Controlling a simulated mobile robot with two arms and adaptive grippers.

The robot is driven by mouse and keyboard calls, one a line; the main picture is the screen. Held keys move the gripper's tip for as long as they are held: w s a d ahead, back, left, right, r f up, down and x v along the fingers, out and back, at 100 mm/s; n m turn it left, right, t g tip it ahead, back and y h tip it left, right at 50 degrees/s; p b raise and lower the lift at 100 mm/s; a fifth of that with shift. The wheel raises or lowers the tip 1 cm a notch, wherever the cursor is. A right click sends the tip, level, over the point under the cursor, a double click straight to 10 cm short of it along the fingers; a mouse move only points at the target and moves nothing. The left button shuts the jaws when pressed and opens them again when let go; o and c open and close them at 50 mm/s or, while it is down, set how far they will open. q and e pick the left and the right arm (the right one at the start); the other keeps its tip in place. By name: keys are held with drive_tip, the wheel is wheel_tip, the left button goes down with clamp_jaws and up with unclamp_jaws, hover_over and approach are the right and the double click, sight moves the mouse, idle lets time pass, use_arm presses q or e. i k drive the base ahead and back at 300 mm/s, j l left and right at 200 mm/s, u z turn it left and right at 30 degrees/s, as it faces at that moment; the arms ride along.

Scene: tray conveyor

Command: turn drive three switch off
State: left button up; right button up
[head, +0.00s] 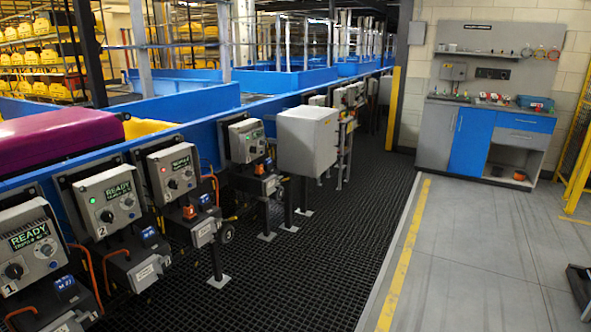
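A row of grey drive control boxes runs along the blue conveyor on the left. The nearest box (30,262) is labelled 1, and the box after it (127,188) is labelled 2. The third box along (185,158), probably drive three, has a lit red lamp (164,169), a small display and a dark rotary switch (173,184). Its number and the exact switch position are too small to read. Boxes 1 and 2 show READY in green, and box 2 has a green lamp. Neither of my grippers is in view.
Another control box (246,139) and a larger plain grey cabinet (308,140) stand further along. Motors and posts stick out below the boxes over black floor grating (290,265). Open grey floor (480,265) lies right of a yellow line. A blue-grey workbench (487,140) stands at the back right.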

sight(172, 183)
drive_tip(key=i+u, duration=0.1)
drive_tip(key=i, duration=0.6)
drive_tip(key=i+l, duration=0.15)
drive_tip(key=i, duration=0.55)
drive_tip(key=i+l+u, duration=0.15)
drive_tip(key=i, duration=0.55)
